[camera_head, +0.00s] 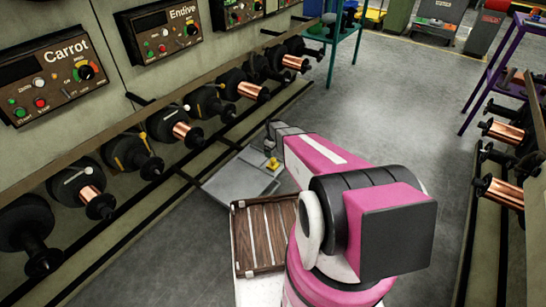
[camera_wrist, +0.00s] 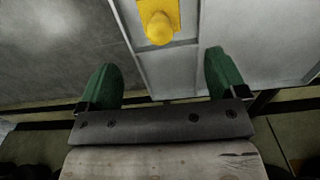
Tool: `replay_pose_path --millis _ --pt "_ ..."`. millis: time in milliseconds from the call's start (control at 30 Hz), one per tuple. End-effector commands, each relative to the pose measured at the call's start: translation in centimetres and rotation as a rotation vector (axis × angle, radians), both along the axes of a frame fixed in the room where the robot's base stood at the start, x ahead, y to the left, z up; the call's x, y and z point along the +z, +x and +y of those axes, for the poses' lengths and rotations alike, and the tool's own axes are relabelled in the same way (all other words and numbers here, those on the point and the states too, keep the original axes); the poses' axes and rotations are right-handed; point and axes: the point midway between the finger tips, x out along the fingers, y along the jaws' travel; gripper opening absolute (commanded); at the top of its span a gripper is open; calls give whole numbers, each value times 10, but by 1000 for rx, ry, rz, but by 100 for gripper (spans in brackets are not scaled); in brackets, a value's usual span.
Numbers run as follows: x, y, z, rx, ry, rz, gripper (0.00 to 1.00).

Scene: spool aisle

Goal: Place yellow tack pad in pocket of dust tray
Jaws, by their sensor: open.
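The yellow tack pad (camera_wrist: 172,8) has a rounded knob and shows at the top of the wrist view, cut off by the edge. It also shows as a small yellow spot in the head view (camera_head: 272,164). It is over or in a pale grey tray with thin dividers, which I take as the dust tray (camera_wrist: 200,66); I cannot tell whether it sits flat in a pocket. The tray also shows in the head view (camera_head: 235,186). My gripper (camera_wrist: 163,75) is open, its green fingers apart with nothing between them. The pad lies beyond the fingertips, between their lines.
A brown slatted wooden tray (camera_head: 263,232) lies in front of the grey tray. A rack of black and copper spools (camera_head: 185,132) runs along the left wall under labelled control boxes (camera_head: 58,75). More spools stand at right (camera_head: 502,132). The aisle floor (camera_head: 400,120) between is clear.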

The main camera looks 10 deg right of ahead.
Motion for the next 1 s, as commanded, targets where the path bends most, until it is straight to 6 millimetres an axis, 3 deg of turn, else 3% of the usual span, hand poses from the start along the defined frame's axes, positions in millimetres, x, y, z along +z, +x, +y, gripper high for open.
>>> replay_pose_path --millis 167,267,367,500,700,833,1000 --pt "17 -5 0 -9 0 -1 91" --pt "42 -24 0 -55 0 -1 91" --pt "86 -61 0 -149 0 -4 91" --pt "157 -125 0 -325 2 -6 91" --pt "242 -215 0 -571 2 -7 91" --pt "276 -257 0 -692 4 -7 91" --pt "296 -282 0 -774 4 -7 91"
